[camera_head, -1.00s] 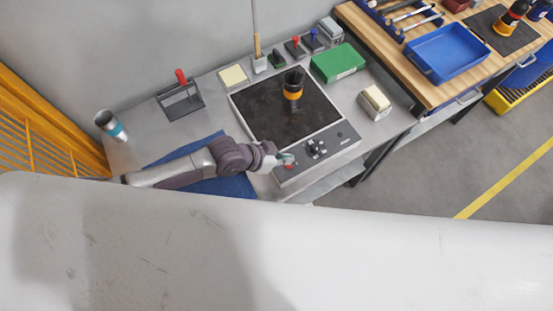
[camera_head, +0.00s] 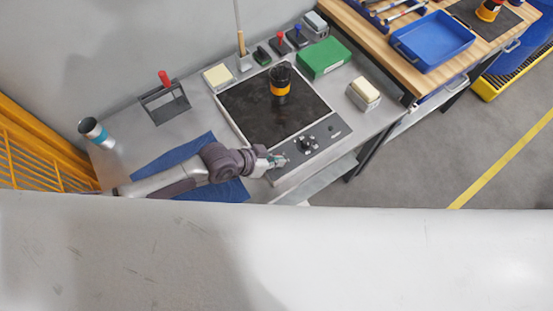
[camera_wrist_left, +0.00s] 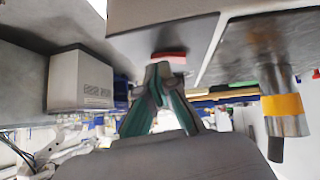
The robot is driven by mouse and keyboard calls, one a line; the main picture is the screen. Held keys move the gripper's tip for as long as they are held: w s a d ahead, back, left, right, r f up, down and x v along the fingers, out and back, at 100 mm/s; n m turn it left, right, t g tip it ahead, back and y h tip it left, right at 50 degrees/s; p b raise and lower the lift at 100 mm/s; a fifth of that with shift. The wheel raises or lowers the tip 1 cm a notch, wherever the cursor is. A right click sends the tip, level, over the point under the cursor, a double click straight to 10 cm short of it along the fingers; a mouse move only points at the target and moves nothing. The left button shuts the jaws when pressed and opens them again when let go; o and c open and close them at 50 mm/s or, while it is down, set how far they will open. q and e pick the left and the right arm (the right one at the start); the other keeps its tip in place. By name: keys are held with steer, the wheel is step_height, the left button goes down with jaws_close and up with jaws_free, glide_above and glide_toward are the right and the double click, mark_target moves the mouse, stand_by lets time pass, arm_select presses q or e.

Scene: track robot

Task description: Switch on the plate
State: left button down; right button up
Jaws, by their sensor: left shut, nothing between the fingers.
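The plate (camera_head: 262,112) is a heating plate with a black top and a grey front panel (camera_head: 322,138) that carries a dark knob (camera_head: 307,144). A dark cup with an orange band (camera_head: 280,86) stands on its top. My left gripper (camera_head: 279,161) is shut and empty at the panel's left end. In the left wrist view its greenish fingertips (camera_wrist_left: 158,72) are close to a red switch (camera_wrist_left: 169,57) on the panel; I cannot tell whether they touch. In the head view the gripper mostly hides this switch. My right gripper is not in view.
A blue mat (camera_head: 205,188) lies under my left arm. A metal cup (camera_head: 94,130) and a rack with a red-handled tool (camera_head: 164,100) are at the left. A green box (camera_head: 324,57) and a pale block (camera_head: 364,92) stand behind and right of the plate.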

arm_select(q)
steer(key=shift+a+f, duration=0.1)
steer(key=shift+f, duration=0.05)
steer(key=shift+w+a, duration=0.35)
steer(key=shift+w, duration=0.05)
steer(key=shift+w+r, duration=0.2)
steer(key=shift+r, duration=0.45)
steer(key=r+p, duration=0.4)
steer(key=shift+w+a, duration=0.15)
steer(key=shift+w, duration=0.05)
steer(key=p+v, duration=0.4)
steer(key=v, duration=0.5)
steer(key=shift+a+p, duration=0.3)
steer(key=shift+a, duration=0.1)
